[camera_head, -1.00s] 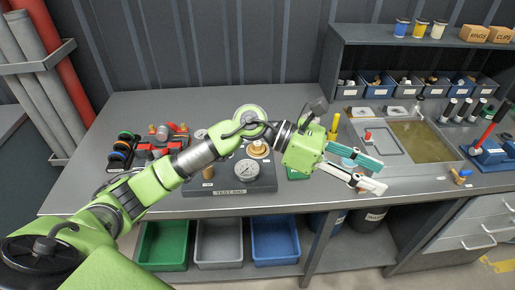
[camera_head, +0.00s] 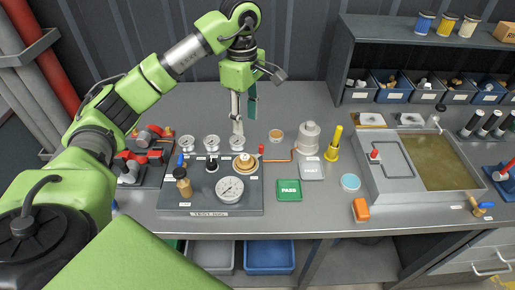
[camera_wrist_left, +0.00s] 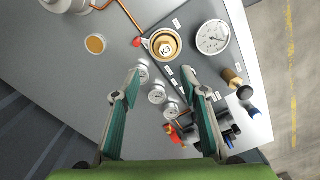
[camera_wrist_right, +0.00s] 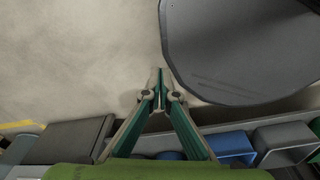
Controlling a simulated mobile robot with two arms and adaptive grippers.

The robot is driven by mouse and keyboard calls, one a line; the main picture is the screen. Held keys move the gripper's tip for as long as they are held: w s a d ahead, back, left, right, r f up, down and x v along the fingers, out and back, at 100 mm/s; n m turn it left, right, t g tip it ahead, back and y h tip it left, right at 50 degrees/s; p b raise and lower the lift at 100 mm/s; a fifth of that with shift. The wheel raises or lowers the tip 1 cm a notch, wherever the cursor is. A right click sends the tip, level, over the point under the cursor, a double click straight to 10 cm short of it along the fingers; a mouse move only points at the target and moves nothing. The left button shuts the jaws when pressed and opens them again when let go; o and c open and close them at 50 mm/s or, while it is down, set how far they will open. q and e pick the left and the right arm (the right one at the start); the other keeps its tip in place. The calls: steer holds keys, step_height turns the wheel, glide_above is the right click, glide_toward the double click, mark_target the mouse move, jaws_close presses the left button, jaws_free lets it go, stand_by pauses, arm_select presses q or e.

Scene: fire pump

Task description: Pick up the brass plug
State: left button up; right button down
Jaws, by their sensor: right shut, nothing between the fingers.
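The test rig (camera_head: 210,200) stands on the bench with a pressure gauge (camera_head: 230,188). A brass fitting with a dark lower part (camera_head: 183,182) stands at its left; it also shows in the left wrist view (camera_wrist_left: 232,78). A round brass piece (camera_head: 245,163) marked K2 sits on the rig (camera_wrist_left: 165,45). I cannot tell for certain which brass piece is the plug. My right gripper (camera_wrist_right: 160,88) is shut and empty, away from the bench top.
A tan-topped disc (camera_head: 277,135), a grey canister (camera_head: 308,137) and a yellow-handled tool (camera_head: 333,146) stand right of the rig. A green PASS pad (camera_head: 289,190) lies in front. Red clamps (camera_head: 145,140) crowd the left. A tray (camera_head: 430,160) stands at right.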

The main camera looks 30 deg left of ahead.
arm_select(q)
steer(key=p, duration=0.2)
glide_above(245, 157)
steer(key=f, duration=0.6)
steer(key=shift+a+f, duration=0.2)
steer(key=shift+f, duration=0.15)
step_height(245, 157, down, 3)
steer(key=shift+d+r+p, duration=0.1)
steer(key=shift+r+p, duration=0.1)
steer(key=shift+p, duration=0.5)
step_height(245, 157, down, 3)
steer(key=shift+f+p, duration=0.1)
steer(key=shift+p, duration=0.5)
steer(key=shift+w+f, duration=0.1)
steer(key=shift+f, duration=0.15)
steer(key=c, duration=1.1)
jaws_close()
arm_select(e)
steer(key=r, duration=0.1)
steer(key=s+r, duration=0.1)
steer(key=r, duration=0.1)
steer(key=s+r, duration=0.1)
steer(key=shift+s+d+r, duration=0.2)
steer(key=shift+r, duration=0.1)
